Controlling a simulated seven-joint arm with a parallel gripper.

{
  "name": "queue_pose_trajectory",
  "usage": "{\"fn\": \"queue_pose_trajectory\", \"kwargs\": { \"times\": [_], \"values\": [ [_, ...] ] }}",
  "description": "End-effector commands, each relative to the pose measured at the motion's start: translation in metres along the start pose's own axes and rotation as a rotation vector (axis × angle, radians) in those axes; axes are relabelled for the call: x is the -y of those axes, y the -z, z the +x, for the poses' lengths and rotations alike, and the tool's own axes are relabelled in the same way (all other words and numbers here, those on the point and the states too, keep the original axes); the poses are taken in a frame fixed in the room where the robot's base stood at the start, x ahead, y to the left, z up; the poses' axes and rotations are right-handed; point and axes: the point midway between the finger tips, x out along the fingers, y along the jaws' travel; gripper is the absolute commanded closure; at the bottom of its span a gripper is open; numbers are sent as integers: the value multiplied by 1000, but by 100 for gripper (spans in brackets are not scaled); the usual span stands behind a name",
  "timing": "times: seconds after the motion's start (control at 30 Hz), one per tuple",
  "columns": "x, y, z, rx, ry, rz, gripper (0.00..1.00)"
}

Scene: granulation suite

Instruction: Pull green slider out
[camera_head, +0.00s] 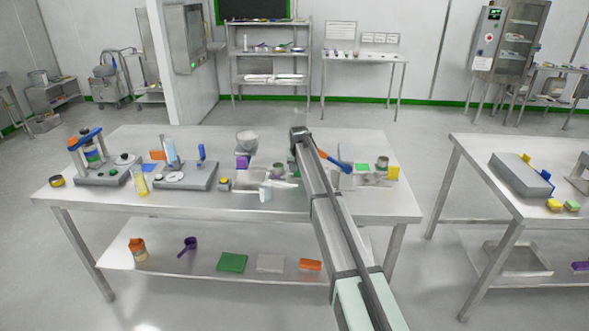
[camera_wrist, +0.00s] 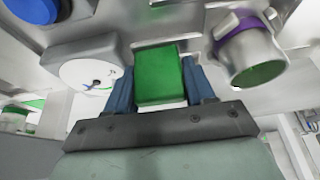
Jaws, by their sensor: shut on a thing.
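The green slider (camera_wrist: 158,78) is a block in the middle of the wrist view. My gripper (camera_wrist: 160,72) has its blue fingers on both sides of it and is shut on it. The slider's far end meets a grey metal body (camera_wrist: 150,25). In the head view my arm crosses the table's middle and hides most of my gripper. A small green patch (camera_head: 292,168) shows left of the arm there; I cannot tell if it is the slider.
A metal cylinder (camera_wrist: 245,52) with a purple ring is close right of my gripper. A white disc (camera_wrist: 88,74) is close left. On the table (camera_head: 120,197), a blue-handled tool (camera_head: 335,162) lies right of my arm, and grey-based devices stand left. The front left strip is clear.

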Motion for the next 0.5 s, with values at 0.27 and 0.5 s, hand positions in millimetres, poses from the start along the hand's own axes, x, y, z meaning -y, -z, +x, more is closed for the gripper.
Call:
{"fn": "queue_pose_trajectory", "kwargs": {
  "times": [0.27, 0.5],
  "values": [
    [-14, -1, 1, 3, -20, 4, 35],
    [-14, -2, -3, 5, -20, 4, 26]
  ]
}}
